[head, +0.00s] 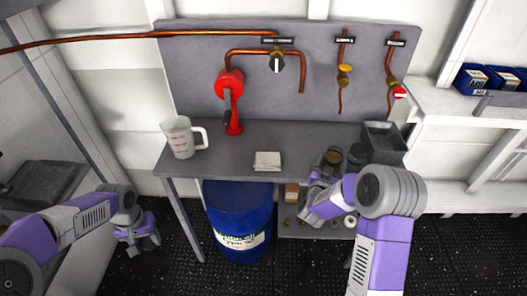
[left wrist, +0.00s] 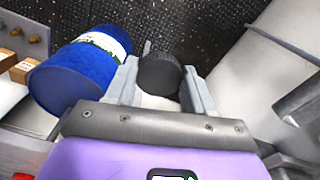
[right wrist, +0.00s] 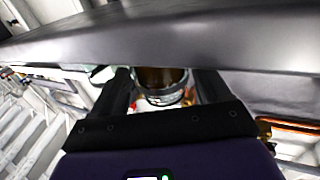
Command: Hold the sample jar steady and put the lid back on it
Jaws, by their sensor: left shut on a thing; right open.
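My left gripper (head: 140,246) hangs low at the left, away from the bench. In the left wrist view it is shut on a round black ribbed lid (left wrist: 160,73), held between its two fingers. The sample jar (head: 333,156), with brownish contents, is at the right part of the bench, partly hidden by my right arm. In the right wrist view the jar (right wrist: 162,82) shows between the fingertips of my open right gripper (right wrist: 162,92). Whether a finger touches the jar I cannot tell. A grey band hides part of the jar there.
The grey bench (head: 225,165) carries a measuring jug (head: 180,138), a folded white cloth (head: 267,161) and a grey bin (head: 384,138). A blue drum (head: 238,215) stands underneath. The bench's middle has free room.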

